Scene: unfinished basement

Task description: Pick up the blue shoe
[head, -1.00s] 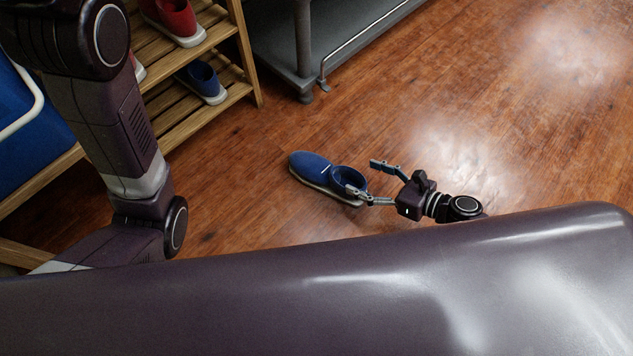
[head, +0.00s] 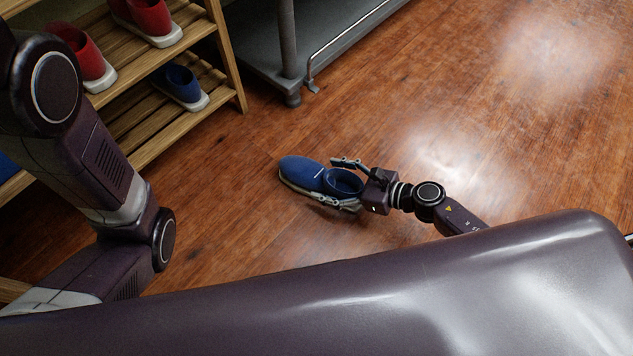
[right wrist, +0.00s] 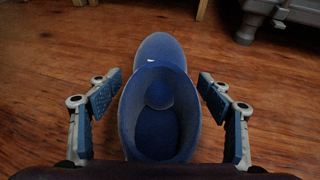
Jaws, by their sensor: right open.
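A blue shoe (head: 304,173) with a pale sole lies upright on the wooden floor, its toe pointing left in the head view. My right gripper (head: 340,184) is open, with one finger on each side of the shoe's heel end. In the right wrist view the shoe (right wrist: 160,110) sits between the two blue-padded fingers of the gripper (right wrist: 160,95), with a gap visible on both sides. The shoe's opening faces the camera and its toe points away. My left arm shows at the left of the head view, but its gripper is out of view.
A wooden rack (head: 148,146) at the upper left holds red shoes (head: 152,14) and another blue shoe (head: 182,84). A grey metal frame on legs (head: 262,62) stands behind. The floor (head: 480,120) right of the shoe is clear.

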